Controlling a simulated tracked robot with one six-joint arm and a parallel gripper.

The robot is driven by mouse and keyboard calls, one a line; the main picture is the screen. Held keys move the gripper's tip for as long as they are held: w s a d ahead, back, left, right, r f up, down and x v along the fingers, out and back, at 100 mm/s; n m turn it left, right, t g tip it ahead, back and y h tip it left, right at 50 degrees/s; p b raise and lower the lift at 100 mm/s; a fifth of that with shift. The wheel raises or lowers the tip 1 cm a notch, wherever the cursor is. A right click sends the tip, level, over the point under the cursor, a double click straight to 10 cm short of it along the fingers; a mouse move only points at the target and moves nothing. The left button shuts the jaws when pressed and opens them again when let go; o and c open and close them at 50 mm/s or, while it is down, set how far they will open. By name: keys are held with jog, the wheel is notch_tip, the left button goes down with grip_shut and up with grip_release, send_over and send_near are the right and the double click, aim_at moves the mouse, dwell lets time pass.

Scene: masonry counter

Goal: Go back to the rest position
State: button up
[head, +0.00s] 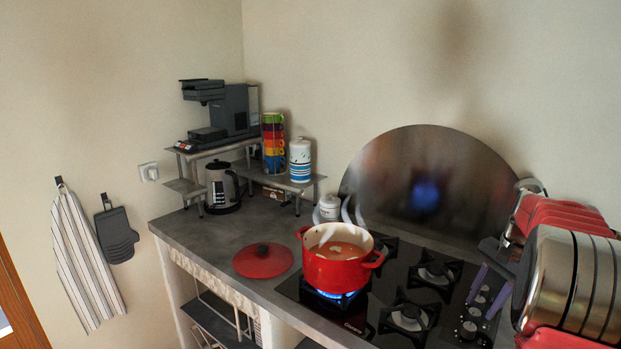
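My gripper (481,309) is at the right, over the right side of the black gas hob (385,328), above the control knobs. Its two purple-grey fingers point down and stand apart, with nothing seen between them. My arm's metal and red links fill the right edge. A red pot (335,272) with soup stands on a lit front-left burner with blue flame, steam rising. Its red lid (263,260) lies flat on the counter to the left of the hob.
A round metal splash plate (432,175) stands behind the hob. A small white jar (330,207) is behind the pot. A kettle (222,188), coffee machine (232,108), stacked colourful cups (273,143) and a striped canister (300,159) stand at the back left. The counter (195,232) front left is clear.

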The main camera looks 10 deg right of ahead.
jog(key=s+a+r+n+t, duration=0.1)
jog(key=s+a+n, duration=0.4)
jog(key=a, duration=0.8)
jog(key=s+a+r+n+t+h, duration=0.1)
jog(key=s+a+r+n, duration=0.2)
jog(key=a, duration=1)
jog(key=s+a+r+n+t, duration=0.2)
jog(key=s+a+n, duration=0.4)
jog(key=a, duration=0.8)
jog(key=shift+s+n+h, duration=0.4)
jog(key=shift+s, duration=0.85)
jog(key=shift+c, duration=0.5)
